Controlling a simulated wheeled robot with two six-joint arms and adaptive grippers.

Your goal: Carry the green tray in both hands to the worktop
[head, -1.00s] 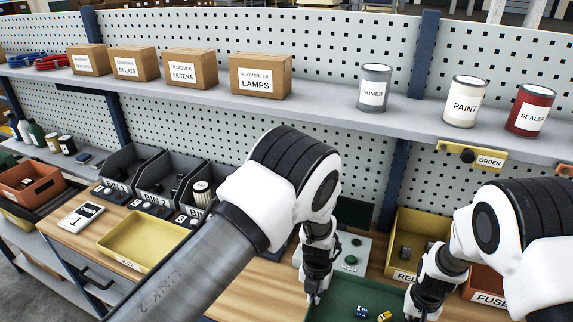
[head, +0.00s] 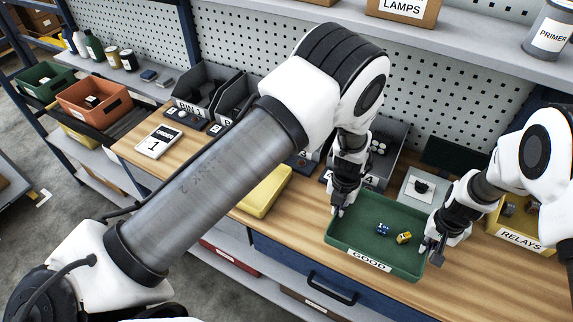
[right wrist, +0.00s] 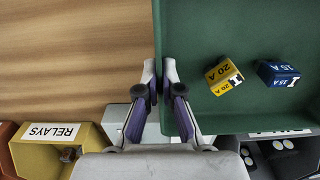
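The green tray (head: 345,243), labelled GOOD, is over the right part of the wooden worktop (head: 300,212); whether it touches it is hard to tell. A blue fuse (head: 382,229) and a yellow fuse (head: 404,238) lie in it. My left gripper (head: 341,208) is at the tray's left end wall; its finger gap is not clear. My right gripper (head: 432,250) is at the right end. In the right wrist view its fingers (right wrist: 160,72) are closed either side of the tray wall (right wrist: 162,25), with the yellow fuse (right wrist: 223,76) and blue fuse (right wrist: 278,73) inside.
A yellow tray (head: 266,192) lies left of the green tray. A grey device (head: 420,187) stands close behind it, and the yellow RELAYS bin (head: 520,238) is to the right. Grey bins (head: 200,85) line the back. A card numbered 1 (head: 158,142) lies at left.

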